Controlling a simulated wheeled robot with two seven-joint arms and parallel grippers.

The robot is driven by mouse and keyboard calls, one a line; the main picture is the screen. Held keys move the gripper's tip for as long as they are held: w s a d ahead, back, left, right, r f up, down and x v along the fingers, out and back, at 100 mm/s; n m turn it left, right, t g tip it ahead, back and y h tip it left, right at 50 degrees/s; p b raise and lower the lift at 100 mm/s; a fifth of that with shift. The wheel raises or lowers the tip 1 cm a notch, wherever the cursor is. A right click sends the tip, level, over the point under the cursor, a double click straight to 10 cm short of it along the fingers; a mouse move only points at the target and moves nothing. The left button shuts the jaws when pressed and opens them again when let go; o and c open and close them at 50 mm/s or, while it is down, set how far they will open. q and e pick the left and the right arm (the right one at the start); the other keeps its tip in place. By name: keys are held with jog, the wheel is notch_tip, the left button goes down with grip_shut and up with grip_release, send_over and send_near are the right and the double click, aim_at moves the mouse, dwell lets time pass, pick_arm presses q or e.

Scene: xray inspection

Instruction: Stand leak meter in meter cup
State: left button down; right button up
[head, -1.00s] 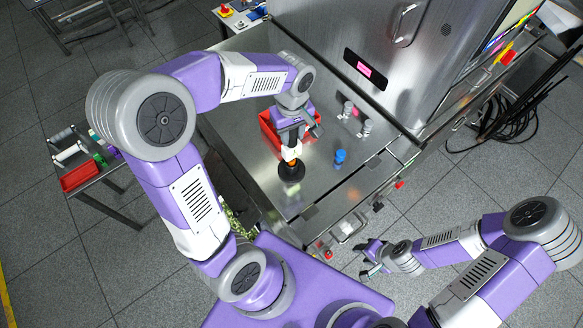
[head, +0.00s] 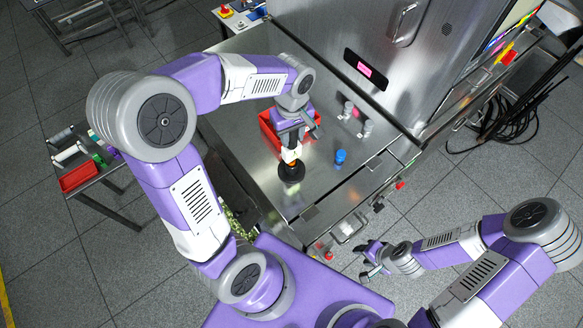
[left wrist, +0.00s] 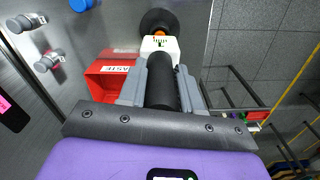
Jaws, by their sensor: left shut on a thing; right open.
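The leak meter (head: 291,154) has a white body, an orange lower end and a black handle; the left wrist view shows it too (left wrist: 161,46). My left gripper (head: 291,140) is shut on its black handle and holds it roughly upright, orange end down. The black round meter cup (head: 291,174) is directly below the meter on the steel table; it also shows in the left wrist view (left wrist: 158,16). The orange end is at the cup's mouth; I cannot tell how deep it sits. My right gripper (head: 370,262) is open and empty, off the table's front edge.
A red waste bin (head: 266,126) stands close behind my left gripper. A blue-capped item (head: 340,157) and small grey pieces (head: 348,110) stand to the right on the steel table (head: 320,195). The inspection cabinet (head: 350,40) rises behind.

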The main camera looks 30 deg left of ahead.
pick_arm(q)
jog(key=shift+f, duration=0.3)
jog(key=c, duration=0.7)
grip_release()
jog(key=shift+r, duration=0.1)
notch_tip(320, 180, up, 8)
jog(key=shift+f, duration=0.25)
jog(key=shift+a, duration=0.1)
